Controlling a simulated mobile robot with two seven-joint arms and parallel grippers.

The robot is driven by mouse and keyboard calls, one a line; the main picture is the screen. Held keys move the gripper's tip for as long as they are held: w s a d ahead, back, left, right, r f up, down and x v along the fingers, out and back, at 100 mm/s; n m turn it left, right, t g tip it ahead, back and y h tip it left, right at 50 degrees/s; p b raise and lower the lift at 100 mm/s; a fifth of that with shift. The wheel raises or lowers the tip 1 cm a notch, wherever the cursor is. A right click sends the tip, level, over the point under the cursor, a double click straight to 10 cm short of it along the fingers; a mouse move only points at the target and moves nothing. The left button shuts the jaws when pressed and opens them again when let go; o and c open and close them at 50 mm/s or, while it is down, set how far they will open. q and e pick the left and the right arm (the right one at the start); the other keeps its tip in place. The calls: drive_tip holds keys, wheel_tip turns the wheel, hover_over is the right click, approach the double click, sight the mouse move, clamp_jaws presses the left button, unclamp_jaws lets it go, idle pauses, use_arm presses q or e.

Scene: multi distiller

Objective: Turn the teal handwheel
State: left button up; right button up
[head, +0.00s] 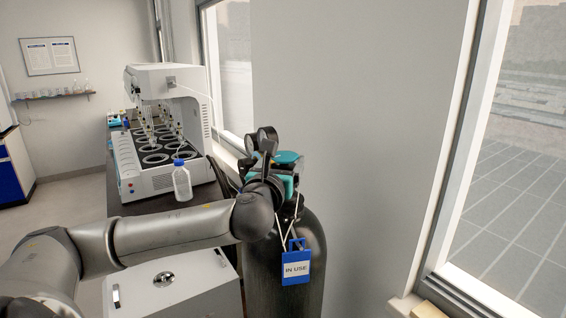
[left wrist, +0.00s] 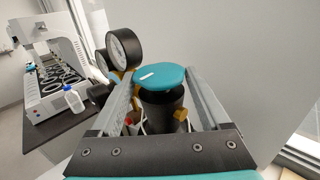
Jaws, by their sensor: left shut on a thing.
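The teal handwheel (left wrist: 160,77) is a flat round knob with a white mark on its top. It sits on top of the black gas cylinder (head: 284,268), and in the head view the handwheel (head: 288,157) shows partly behind my arm. My left gripper (left wrist: 164,80) is shut on the handwheel, one finger on each side. In the head view my left gripper (head: 284,168) is mostly hidden by my own wrist. My right gripper is not in view.
Pressure gauges (left wrist: 124,48) stand close to the left of the handwheel. A blue "IN USE" tag (head: 296,265) hangs on the cylinder. A bench holds a white distiller (head: 140,80) and a blue-capped bottle (head: 182,184). A plain wall and window lie to the right.

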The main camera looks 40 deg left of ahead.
use_arm(q)
drive_tip(key=o, duration=1.2)
drive_tip(key=shift+s, duration=0.1)
drive_tip(key=shift+s+d, duration=0.3)
drive_tip(key=shift+s, duration=0.2)
drive_tip(key=shift+p+v, duration=3.7)
drive_tip(key=shift+v, duration=1.65)
drive_tip(key=shift+d+f, duration=0.1)
